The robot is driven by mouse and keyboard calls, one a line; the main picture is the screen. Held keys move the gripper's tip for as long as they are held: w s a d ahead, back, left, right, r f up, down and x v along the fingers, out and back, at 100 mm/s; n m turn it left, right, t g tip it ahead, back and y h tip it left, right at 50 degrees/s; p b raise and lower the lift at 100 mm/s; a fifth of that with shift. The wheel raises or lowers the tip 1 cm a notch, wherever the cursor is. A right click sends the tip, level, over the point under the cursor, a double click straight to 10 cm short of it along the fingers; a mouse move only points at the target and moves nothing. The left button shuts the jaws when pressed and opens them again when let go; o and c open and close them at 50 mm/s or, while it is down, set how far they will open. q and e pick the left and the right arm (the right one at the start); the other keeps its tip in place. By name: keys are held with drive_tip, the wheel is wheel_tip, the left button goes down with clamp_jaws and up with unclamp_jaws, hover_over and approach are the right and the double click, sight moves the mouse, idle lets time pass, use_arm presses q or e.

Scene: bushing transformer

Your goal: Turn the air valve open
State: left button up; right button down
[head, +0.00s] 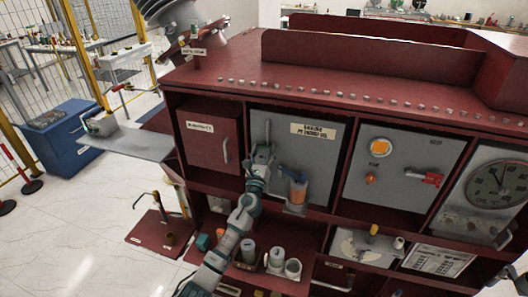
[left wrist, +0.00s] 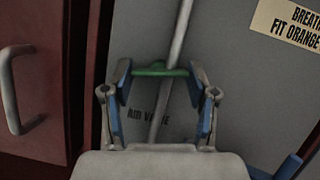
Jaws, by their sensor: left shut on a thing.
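The air valve has a green handle (left wrist: 160,70) that crosses a thin grey pipe (left wrist: 181,30) on a grey panel (head: 330,165). The label "AIR VALVE" (left wrist: 148,114) is on the panel below the handle in the left wrist view. My left gripper (head: 262,153) is at the panel, and it also shows in the left wrist view (left wrist: 160,80) with a finger at each end of the handle. It is shut on the handle, which lies roughly level. In the head view my gripper hides the handle. A dark part at the lower right edge may be my right gripper (head: 512,280).
An orange-filled container (head: 298,190) sits close to the right of my left gripper. A red door with a handle (head: 210,135) is on the left. Cups (head: 276,261) stand on the shelf below. A panel with a red valve (head: 425,178) and a large gauge (head: 494,186) are farther right.

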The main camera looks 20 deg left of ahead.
use_arm(q)
drive_tip(key=n+y, duration=0.1)
drive_tip(key=n, duration=0.1)
drive_tip(key=n+y, duration=0.1)
drive_tip(key=n, duration=0.2)
drive_tip(key=shift+d+r+g+y, duration=0.15)
drive_tip(key=shift+r+g+y, duration=0.05)
drive_tip(key=shift+g+y, duration=0.1)
drive_tip(key=n+g+y, duration=0.1)
drive_tip(key=n, duration=0.3)
drive_tip(key=n+g+y+p, duration=0.1)
drive_tip(key=n, duration=0.3)
drive_tip(key=n+g+y+p, duration=0.1)
drive_tip(key=n+g, duration=0.1)
drive_tip(key=n, duration=0.2)
drive_tip(key=shift+d+r, duration=0.1)
drive_tip(key=shift+r, duration=0.15)
drive_tip(key=shift+n+g+p, duration=0.4)
drive_tip(key=shift+n+p, duration=0.3)
drive_tip(key=shift+n, duration=0.2)
drive_tip(key=shift+f, duration=0.1)
drive_tip(key=shift+f+n, duration=0.15)
drive_tip(key=shift+n, duration=0.15)
drive_tip(key=o, duration=1.1)
drive_tip(key=shift+o, duration=0.2)
